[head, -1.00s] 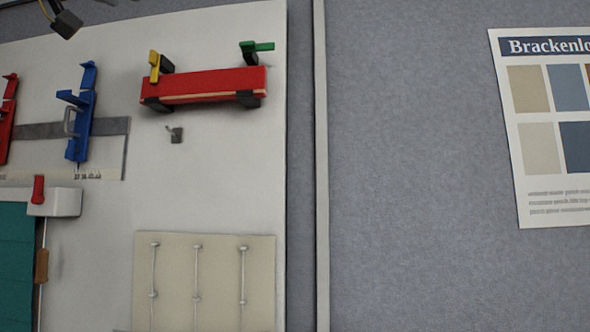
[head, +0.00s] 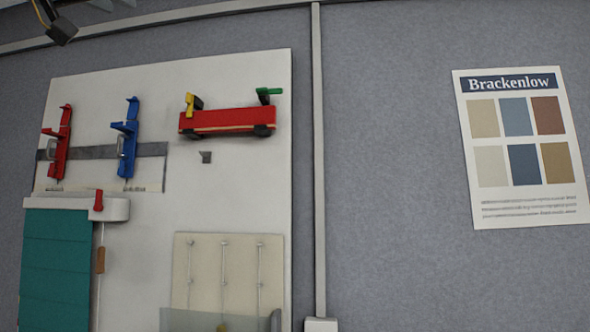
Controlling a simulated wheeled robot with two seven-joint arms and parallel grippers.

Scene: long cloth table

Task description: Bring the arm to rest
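A small dark block (head: 61,29) with a thin orange strip above it hangs at the top left edge of the head view. It may be the end of my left arm, but I cannot make out any fingers or whether they are open. Nothing can be seen held at it, and it appears apart from the wall board. My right gripper does not show in this view.
A white board (head: 150,215) on the grey wall carries a red clamp (head: 62,142), a blue clamp (head: 129,140), a red bar (head: 228,122) and a teal panel (head: 58,265). A colour-swatch poster (head: 522,150) hangs at right. The table is out of view.

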